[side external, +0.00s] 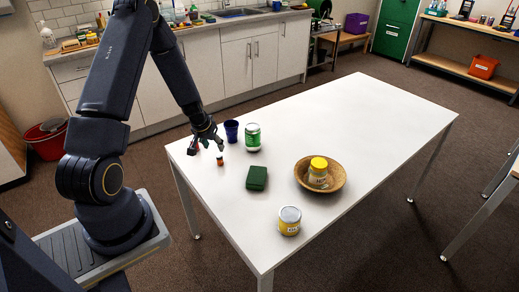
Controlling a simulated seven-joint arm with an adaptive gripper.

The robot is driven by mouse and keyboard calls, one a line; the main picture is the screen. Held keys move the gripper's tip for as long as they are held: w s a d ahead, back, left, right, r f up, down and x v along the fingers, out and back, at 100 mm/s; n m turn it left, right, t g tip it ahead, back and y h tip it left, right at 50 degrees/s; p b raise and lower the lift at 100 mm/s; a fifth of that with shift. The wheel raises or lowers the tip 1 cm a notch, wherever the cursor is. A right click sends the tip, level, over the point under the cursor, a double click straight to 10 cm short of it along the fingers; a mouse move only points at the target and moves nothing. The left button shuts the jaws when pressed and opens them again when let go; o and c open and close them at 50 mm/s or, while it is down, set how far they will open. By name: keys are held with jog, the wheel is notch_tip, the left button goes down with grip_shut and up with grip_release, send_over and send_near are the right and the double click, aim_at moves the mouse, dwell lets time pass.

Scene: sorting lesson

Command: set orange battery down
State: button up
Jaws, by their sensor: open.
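A small orange object with a dark part, which looks like the orange battery (220,161), stands on the white table (350,110) near its left end. My gripper (208,147) is open just above and slightly left of it, fingers pointing down. The battery appears apart from the fingers, but the view is too small to be certain. A small red object (194,148) shows beside the left finger and is partly hidden.
A blue cup (231,131) and a green-labelled can (253,137) stand close right of my gripper. The table's right half is clear.

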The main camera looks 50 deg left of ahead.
jog(key=d+r+m+t+h, duration=0.1)
jog(key=d+r+m, duration=0.1)
jog(key=d+r, duration=0.8)
jog(key=d+r+m+t+h, duration=0.1)
jog(key=d+r+m, duration=0.1)
jog(key=d+r, duration=0.8)
jog(key=s+d+r+m, duration=0.1)
jog(key=s+d+r, duration=0.3)
jog(key=s, duration=0.3)
jog(key=s+d+r+m, duration=0.2)
jog(key=s+d+r, duration=0.2)
jog(key=s+r, duration=0.3)
jog(key=shift+s+r+h, duration=0.2)
jog(key=shift+s+h, duration=0.1)
jog(key=shift+s, duration=0.3)
